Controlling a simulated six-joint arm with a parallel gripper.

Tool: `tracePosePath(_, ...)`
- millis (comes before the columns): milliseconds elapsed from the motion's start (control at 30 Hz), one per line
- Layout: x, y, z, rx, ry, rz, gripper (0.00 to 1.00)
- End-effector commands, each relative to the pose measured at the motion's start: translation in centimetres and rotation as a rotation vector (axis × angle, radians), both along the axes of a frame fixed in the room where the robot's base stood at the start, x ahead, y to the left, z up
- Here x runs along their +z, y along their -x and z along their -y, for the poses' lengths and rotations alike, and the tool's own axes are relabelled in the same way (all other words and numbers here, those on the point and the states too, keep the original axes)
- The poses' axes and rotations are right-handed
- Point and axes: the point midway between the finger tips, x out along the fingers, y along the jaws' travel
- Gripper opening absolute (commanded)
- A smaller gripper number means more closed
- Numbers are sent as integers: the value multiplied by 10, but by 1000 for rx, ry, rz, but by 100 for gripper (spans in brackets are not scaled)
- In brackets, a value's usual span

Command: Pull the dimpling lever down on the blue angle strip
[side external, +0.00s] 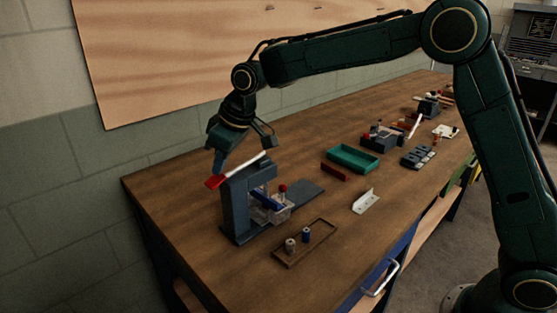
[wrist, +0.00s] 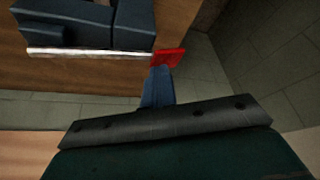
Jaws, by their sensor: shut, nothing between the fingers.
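The dimpling press (side external: 236,208) is a blue-grey frame near the left end of the bench. Its lever (side external: 245,168) is a pale bar across the top, with a red grip (side external: 215,182) at the left end, lower in the picture than the other end. The blue angle strip (side external: 266,200) sits in the press opening, partly hidden by the frame and a clear guard. My gripper (side external: 219,171) is shut and empty, its fingertips at the red grip. In the wrist view the fingertips (wrist: 160,72) overlap the edge of the red grip (wrist: 170,58); contact is unclear.
A wooden tray (side external: 322,243) with two small spools stands in front of the press. A green bin (side external: 353,158), a red bar (side external: 333,172), a white bracket (side external: 366,201) and another blue-grey fixture (side external: 378,140) lie to the right. The left bench end is clear.

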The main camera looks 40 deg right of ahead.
Motion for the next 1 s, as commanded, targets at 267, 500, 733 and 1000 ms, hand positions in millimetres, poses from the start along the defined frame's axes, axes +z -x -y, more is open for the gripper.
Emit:
tracePosePath(267,14,0,0,1,-1,1,0)
tracePosePath(500,28,0,-1,3,-1,2,0)
tracePosePath(733,42,0,-1,2,-2,3,0)
tracePosePath(1000,57,0,-1,2,-2,3,0)
